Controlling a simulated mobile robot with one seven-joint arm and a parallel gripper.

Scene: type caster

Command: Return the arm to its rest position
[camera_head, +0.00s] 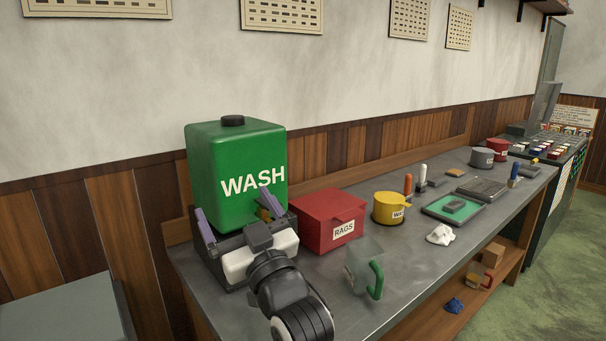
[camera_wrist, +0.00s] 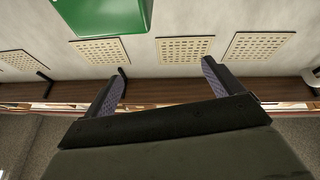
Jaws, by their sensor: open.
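My gripper (camera_head: 238,215) is in the head view at the near left end of the bench, in front of the green WASH tank (camera_head: 222,162). Its two purple-padded fingers stand wide apart with nothing between them. In the wrist view my gripper (camera_wrist: 166,84) also shows open and empty, with the wall beyond it and the green tank (camera_wrist: 105,14) at the top. My arm comes in from the bottom of the head view and hides part of the bench and the tank's lower front.
Right of my gripper are a red RAGS box (camera_head: 328,220), a clear mug with a green handle (camera_head: 366,268), a yellow pot (camera_head: 390,208) and a green tray (camera_head: 453,209). A white crumpled cloth (camera_head: 440,235) lies near the front edge. A lower shelf (camera_head: 432,322) runs beneath the bench.

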